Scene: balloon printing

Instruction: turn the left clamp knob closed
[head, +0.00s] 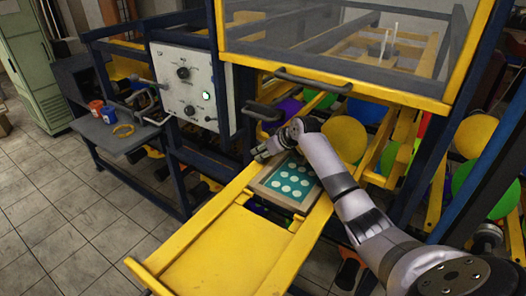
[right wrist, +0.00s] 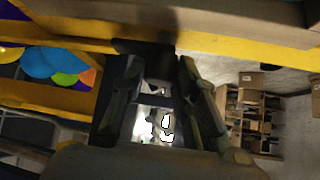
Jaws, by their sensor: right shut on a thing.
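My right gripper (head: 262,152) is at the far left corner of the framed teal plate with white circles (head: 290,182), its arm reaching in from the lower right. In the right wrist view, its two fingers (right wrist: 157,68) are shut on a dark knob (right wrist: 148,48) below a yellow beam. I take this knob to be the left clamp knob; the gripper hides it in the head view. How far the knob is turned cannot be told. My left gripper is not in view.
A yellow tray (head: 225,250) extends toward the front left. A control panel (head: 185,85) and a side shelf (head: 115,135) with small red and blue containers stand to the left. A clear yellow-framed cover (head: 345,45) is above. Balloons (head: 343,138) crowd behind my right arm.

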